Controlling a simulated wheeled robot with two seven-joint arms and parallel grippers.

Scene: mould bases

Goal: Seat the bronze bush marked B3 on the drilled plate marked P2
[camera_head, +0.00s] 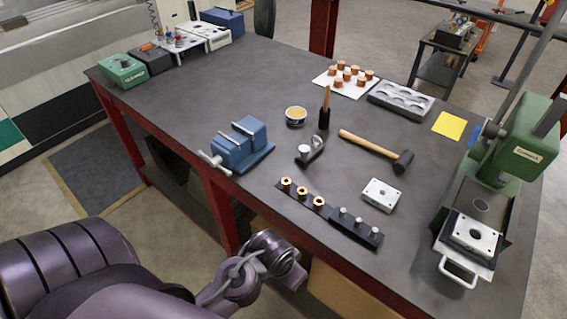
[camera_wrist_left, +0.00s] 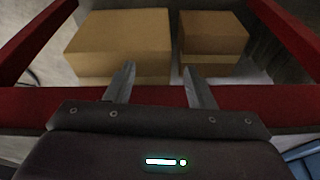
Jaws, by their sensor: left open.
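Several bronze bushes stand in a row on the left half of a dark rack (camera_head: 331,215) near the table's front edge: a left one (camera_head: 286,184), a middle one (camera_head: 302,193) and a right one (camera_head: 318,202). Their marks are too small to read. One drilled plate (camera_head: 381,194) lies on the table behind the rack. Another drilled plate (camera_head: 476,234) sits on the green press at the right. I cannot read which is P2. My left gripper (camera_wrist_left: 158,82) is open and empty, below the table's front edge and facing cardboard boxes. My right gripper is not in view.
A red table rail (camera_wrist_left: 250,97) and boxes (camera_wrist_left: 120,45) lie before my left gripper.

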